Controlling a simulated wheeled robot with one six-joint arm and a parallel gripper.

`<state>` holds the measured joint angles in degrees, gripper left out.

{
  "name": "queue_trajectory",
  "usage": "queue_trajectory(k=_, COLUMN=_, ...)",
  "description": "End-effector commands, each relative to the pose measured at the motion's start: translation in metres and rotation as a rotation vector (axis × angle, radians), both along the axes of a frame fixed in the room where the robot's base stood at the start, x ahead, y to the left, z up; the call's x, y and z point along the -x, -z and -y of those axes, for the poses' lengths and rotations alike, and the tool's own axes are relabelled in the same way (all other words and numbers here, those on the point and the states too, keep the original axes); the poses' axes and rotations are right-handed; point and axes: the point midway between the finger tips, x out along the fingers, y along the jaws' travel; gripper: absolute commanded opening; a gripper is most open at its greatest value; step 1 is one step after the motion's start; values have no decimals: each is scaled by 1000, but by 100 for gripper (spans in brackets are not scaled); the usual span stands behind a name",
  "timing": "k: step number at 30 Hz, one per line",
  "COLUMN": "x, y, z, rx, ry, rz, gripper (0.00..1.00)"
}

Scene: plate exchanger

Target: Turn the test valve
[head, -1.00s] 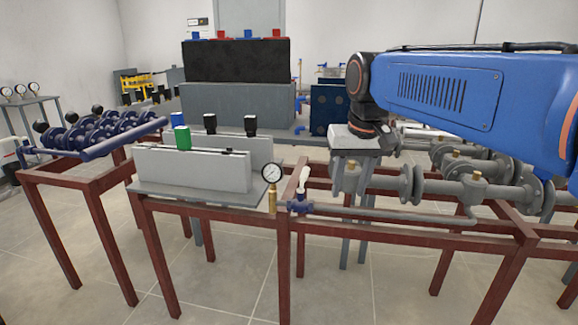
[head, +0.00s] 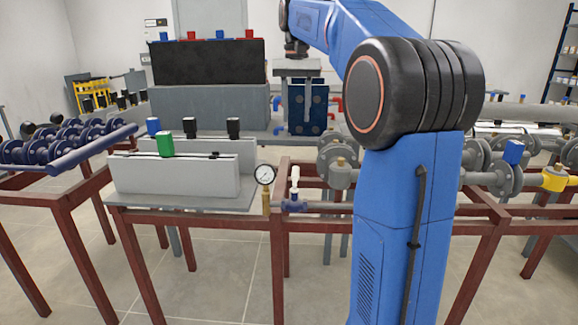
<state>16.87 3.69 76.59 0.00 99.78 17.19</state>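The small valve with a blue body and an upright white handle (head: 295,183), which I take as the test valve, sits on the pipe at the front edge of the red-brown frame. A round pressure gauge (head: 265,175) on a brass stem stands just left of it. My gripper (head: 307,124) hangs downward above and behind the valve in the picture, apart from it. Its pale grey palm shows, but the fingers blend with the blue unit behind, so their opening is unclear. I see nothing held.
Grey panels with a green cap (head: 165,145) stand left of the gauge. A large black and grey block (head: 208,85) stands behind. Flanged grey pipework and a yellow fitting (head: 555,180) lie at right. My blue arm covers the frame's right middle.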

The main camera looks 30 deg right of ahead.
Motion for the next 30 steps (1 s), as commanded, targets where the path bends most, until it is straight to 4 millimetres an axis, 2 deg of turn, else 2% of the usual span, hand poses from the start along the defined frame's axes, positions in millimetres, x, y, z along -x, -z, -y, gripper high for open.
queue_trajectory(k=5, x=1, y=17, z=0, rx=0, ry=0, rz=-2, gripper=38)
queue_trajectory(k=24, x=1, y=129, z=-1, rx=0, ry=0, rz=-2, gripper=38)
queue_trajectory(k=30, x=1, y=157, z=-1, rx=-1, ry=0, rz=-1, gripper=38)
